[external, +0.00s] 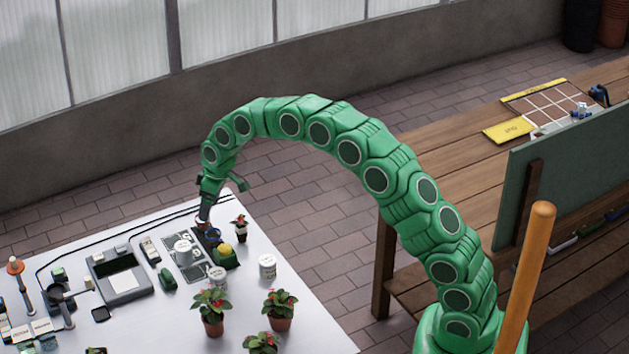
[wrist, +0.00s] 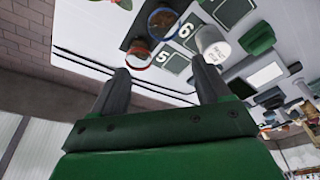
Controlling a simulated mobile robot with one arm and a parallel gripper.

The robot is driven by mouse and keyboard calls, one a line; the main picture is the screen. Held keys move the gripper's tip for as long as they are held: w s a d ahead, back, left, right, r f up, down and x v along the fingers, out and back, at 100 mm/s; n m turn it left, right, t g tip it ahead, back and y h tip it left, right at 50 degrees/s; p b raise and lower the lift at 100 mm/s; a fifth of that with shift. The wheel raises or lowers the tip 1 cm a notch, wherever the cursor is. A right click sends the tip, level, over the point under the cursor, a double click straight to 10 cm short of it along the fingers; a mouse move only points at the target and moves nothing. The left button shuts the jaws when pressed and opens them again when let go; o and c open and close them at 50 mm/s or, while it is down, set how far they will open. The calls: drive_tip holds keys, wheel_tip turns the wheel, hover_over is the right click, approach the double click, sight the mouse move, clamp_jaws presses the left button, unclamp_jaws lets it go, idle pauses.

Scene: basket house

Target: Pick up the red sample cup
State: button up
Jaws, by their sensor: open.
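The red sample cup (wrist: 138,56) shows in the wrist view as a red-rimmed round cup. It lies just past my fingertips, nearer the left finger. In the external view a small red patch that appears to be this cup (external: 201,225) is right under my gripper (external: 204,214), which partly hides it. In the wrist view my gripper (wrist: 160,66) is open, its two dark fingers wide apart with nothing between them. I cannot tell whether a finger touches the cup. A blue-rimmed cup (wrist: 163,22) stands close beside the red one; it also shows in the external view (external: 212,236).
Numbered dark mats (wrist: 174,62) and a white labelled cup (wrist: 212,44) are close by. Black cables run along the table's far edge.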

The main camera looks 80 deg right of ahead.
drive_tip(key=d+f, duration=0.1)
drive_tip(key=w+d+f, duration=0.2)
drive_tip(key=d, duration=0.1)
drive_tip(key=shift+w+f, duration=0.25)
drive_tip(key=shift+f, duration=0.05)
drive_tip(key=shift+x, duration=3.75)
drive_tip(key=shift+w+d, duration=0.1)
drive_tip(key=shift+w, duration=0.05)
drive_tip(key=c, duration=1)
drive_tip(key=shift+c, duration=0.2)
drive_tip(key=shift+r, duration=0.1)
